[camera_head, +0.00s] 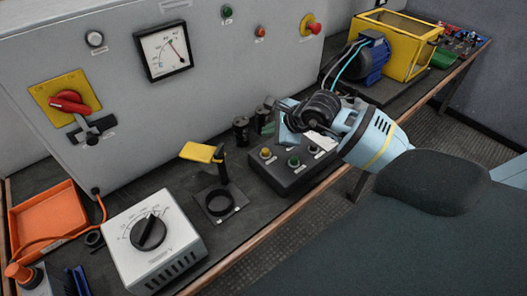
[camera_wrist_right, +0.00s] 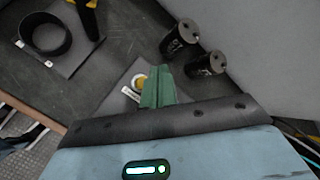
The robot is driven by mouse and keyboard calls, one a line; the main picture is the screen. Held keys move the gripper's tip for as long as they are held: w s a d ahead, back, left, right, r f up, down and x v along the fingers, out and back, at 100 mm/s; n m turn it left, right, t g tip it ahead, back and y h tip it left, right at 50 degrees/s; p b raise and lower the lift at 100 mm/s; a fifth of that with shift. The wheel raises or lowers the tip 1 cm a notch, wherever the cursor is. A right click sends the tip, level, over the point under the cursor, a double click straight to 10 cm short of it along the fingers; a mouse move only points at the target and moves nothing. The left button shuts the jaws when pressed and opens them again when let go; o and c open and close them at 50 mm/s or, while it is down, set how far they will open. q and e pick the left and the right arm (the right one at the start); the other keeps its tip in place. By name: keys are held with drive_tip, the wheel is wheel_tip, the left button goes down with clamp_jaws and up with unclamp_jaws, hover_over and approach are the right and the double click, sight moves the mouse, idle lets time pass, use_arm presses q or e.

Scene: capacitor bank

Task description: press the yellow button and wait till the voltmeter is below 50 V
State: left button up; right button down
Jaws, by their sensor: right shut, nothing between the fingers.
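The yellow button (camera_head: 266,153) sits at the left of a dark control box (camera_head: 290,178) on the bench. In the right wrist view the yellow button (camera_wrist_right: 139,81) shows partly behind my fingertips. My right gripper (camera_head: 269,129) is shut and empty, its green fingers (camera_wrist_right: 157,88) just over the button; I cannot tell if they touch it. The voltmeter (camera_head: 163,49) is a white dial in a black frame on the grey cabinet. Its needle stands right of the middle of the scale; the numbers are too small to read. My left gripper is not in view.
A green button (camera_head: 294,161) is beside the yellow one. Black capacitors (camera_head: 240,131) stand near the gripper by the cabinet.

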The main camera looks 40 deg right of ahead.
sight(264, 149)
wheel_tip(264, 149, down, 4)
drive_tip(key=shift+r+b, duration=0.1)
drive_tip(key=shift+b, duration=0.75)
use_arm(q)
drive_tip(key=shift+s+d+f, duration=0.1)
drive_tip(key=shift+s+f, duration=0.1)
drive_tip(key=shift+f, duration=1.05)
use_arm(e)
drive_tip(key=shift+f, duration=0.35)
use_arm(q)
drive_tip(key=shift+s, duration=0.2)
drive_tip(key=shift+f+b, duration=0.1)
drive_tip(key=shift+b, duration=0.2)
use_arm(e)
drive_tip(key=shift+f, duration=0.1)
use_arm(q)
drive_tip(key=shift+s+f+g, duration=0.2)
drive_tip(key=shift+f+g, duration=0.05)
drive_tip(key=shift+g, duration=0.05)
use_arm(e)
drive_tip(key=shift+f, duration=0.3)
